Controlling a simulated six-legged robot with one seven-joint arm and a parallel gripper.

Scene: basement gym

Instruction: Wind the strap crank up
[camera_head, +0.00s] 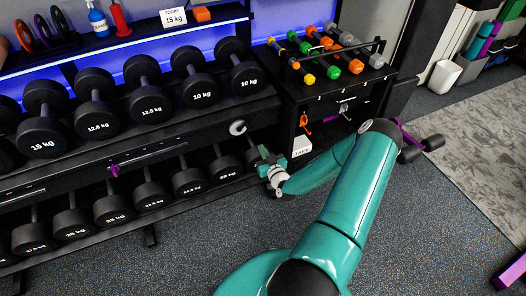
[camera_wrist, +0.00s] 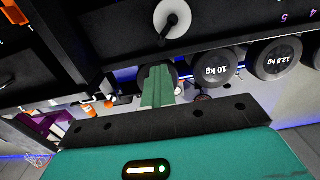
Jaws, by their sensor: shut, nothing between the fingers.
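A white round disc with a grey hub (camera_head: 238,127), which looks like the crank, sits on the dark rack's right end, below the upper dumbbell row. In the wrist view the disc (camera_wrist: 160,12) shows near the top edge, with a short dark arm pointing down from its hub. I cannot make out a strap on it. My gripper (camera_head: 264,152) is shut and empty, to the right of and below the disc in the head view, apart from it. Its green fingers (camera_wrist: 158,86) point toward the rack in the wrist view, below the disc.
Heavy dumbbells (camera_head: 95,85) fill both rack rows. A black cabinet (camera_head: 330,95) with small colourful dumbbells on top stands right of the rack. It carries an orange lever (camera_head: 304,123) and a white label box (camera_head: 301,146). Grey floor (camera_head: 430,220) is open at right.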

